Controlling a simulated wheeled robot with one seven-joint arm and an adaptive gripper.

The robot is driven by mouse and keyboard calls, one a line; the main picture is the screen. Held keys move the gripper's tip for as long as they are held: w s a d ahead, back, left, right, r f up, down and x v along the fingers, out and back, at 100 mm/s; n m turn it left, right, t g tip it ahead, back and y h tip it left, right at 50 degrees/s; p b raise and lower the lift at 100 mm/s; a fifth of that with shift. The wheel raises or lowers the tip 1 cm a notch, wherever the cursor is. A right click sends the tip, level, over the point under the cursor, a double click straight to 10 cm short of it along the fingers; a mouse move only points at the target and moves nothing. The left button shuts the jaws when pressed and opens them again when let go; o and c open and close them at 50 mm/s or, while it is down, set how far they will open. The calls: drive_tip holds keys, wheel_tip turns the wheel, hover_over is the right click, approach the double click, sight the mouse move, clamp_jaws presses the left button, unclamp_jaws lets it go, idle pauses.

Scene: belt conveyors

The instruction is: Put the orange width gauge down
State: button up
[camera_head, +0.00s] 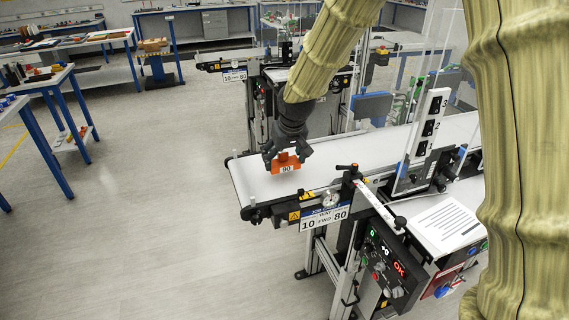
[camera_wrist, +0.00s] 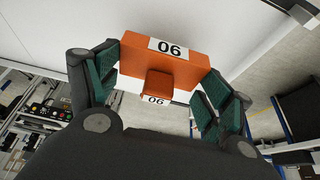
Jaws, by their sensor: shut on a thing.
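A dial and a sign reading 10 and 80 (camera_head: 324,217) are on the belt's near side. A control box (camera_head: 385,262) showing OK stands at the front. A switch post (camera_head: 431,130) and a paper sheet (camera_head: 443,223) are to the right. The belt around the gauge is bare.

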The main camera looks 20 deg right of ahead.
sight(285, 161)
drive_tip(key=shift+w+d, duration=0.15)
drive_tip(key=shift+w, duration=0.05)
drive_tip(key=shift+w+f, duration=0.1)
drive_tip(key=shift+f, duration=0.1)
drive_tip(key=shift+f+p, duration=0.75)
drive_tip(key=shift+f, duration=0.85)
drive_tip(key=shift+f, duration=0.15)
drive_tip(key=o, duration=1)
drive_tip(key=shift+o, duration=0.2)
drive_tip(key=b+v, duration=0.2)
drive_tip(key=v, duration=1)
